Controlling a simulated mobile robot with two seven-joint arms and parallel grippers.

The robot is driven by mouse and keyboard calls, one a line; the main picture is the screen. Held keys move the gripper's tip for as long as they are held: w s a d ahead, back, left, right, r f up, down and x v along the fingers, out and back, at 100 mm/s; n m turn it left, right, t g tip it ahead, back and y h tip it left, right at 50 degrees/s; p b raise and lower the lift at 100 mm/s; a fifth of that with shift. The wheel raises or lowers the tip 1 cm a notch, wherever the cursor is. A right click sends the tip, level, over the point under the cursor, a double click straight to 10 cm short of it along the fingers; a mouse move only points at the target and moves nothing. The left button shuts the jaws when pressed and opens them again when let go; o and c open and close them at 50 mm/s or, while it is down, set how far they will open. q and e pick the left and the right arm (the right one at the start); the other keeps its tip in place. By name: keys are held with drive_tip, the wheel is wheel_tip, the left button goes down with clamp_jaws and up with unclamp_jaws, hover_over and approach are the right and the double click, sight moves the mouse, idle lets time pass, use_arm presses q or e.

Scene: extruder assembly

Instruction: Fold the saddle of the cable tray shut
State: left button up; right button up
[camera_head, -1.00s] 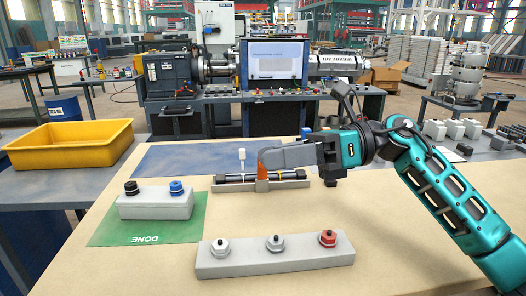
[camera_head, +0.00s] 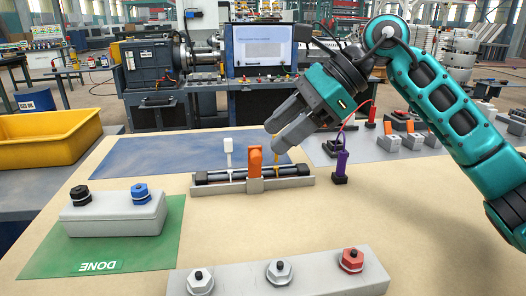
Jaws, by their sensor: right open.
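The cable tray (camera_head: 290,183) is a long grey holder on the tan table, with black cable lying along it. An orange saddle piece (camera_head: 255,161) stands upright at its middle and looks unfolded. A white upright piece (camera_head: 228,151) is to its left, and a thin yellow piece (camera_head: 277,155) to its right. My right gripper (camera_head: 278,137) is open, its grey fingers pointing down-left above the right part of the tray, close to the top of the yellow piece. I cannot tell if they touch. The gripper appears apart from the orange saddle. My left gripper is not in view.
A grey block (camera_head: 113,215) with black and blue knobs stands on the green DONE mat (camera_head: 50,255). A grey bar (camera_head: 235,283) with several nuts lies in front. A purple tool (camera_head: 341,166) stands right of the tray. A yellow bin (camera_head: 45,143) is far left.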

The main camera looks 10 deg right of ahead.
sight(257, 153)
drive_tip(key=shift+b+x, duration=0.35)
drive_tip(key=shift+x, duration=1.9)
clamp_jaws()
drive_tip(key=shift+f, duration=0.1)
